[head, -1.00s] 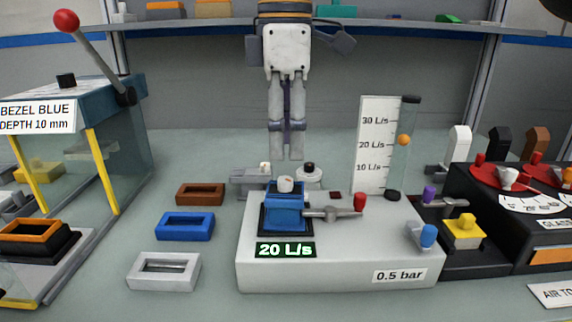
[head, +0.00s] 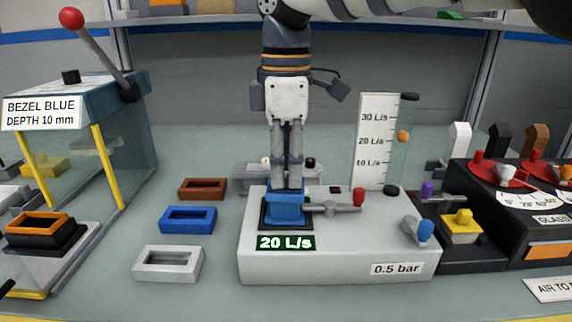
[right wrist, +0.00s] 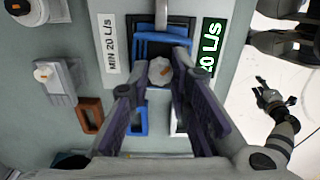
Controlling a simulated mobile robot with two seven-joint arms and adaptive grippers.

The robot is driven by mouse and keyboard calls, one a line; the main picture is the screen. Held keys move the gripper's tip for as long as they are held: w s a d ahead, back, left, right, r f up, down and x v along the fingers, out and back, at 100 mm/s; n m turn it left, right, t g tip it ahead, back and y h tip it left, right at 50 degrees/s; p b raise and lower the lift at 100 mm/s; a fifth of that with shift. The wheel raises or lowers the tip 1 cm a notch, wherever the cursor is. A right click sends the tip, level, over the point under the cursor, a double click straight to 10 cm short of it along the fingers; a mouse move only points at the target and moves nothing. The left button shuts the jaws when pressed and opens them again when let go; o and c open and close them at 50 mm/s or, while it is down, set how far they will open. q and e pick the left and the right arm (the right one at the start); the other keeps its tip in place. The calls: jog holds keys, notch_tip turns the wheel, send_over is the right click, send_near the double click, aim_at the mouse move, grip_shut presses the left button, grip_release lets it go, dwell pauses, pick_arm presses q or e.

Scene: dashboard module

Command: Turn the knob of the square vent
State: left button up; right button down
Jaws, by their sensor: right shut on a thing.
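The square vent (head: 285,214) is a blue block in a dark square frame on top of a pale test stand (head: 340,262). Its round white knob (right wrist: 160,71) shows in the right wrist view, with a small orange mark on it. My right gripper (head: 287,186) points straight down over the vent and is shut on the knob, with one finger on either side. The fingers hide the knob in the head view. My left gripper (right wrist: 275,95) shows small at the right of the right wrist view, apart from the stand, fingers spread and empty.
A green display (head: 286,242) reads 20 L/s. A flow tube (head: 403,145) stands behind. Brown, blue and white bezels (head: 168,263) lie to the left. A press (head: 75,130) stands far left.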

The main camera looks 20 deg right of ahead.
aim_at(286, 174)
jog(key=shift+m, duration=0.4)
jog(key=c, duration=1.5)
grip_release()
jog(key=shift+o, duration=0.2)
notch_tip(286, 174, up, 12)
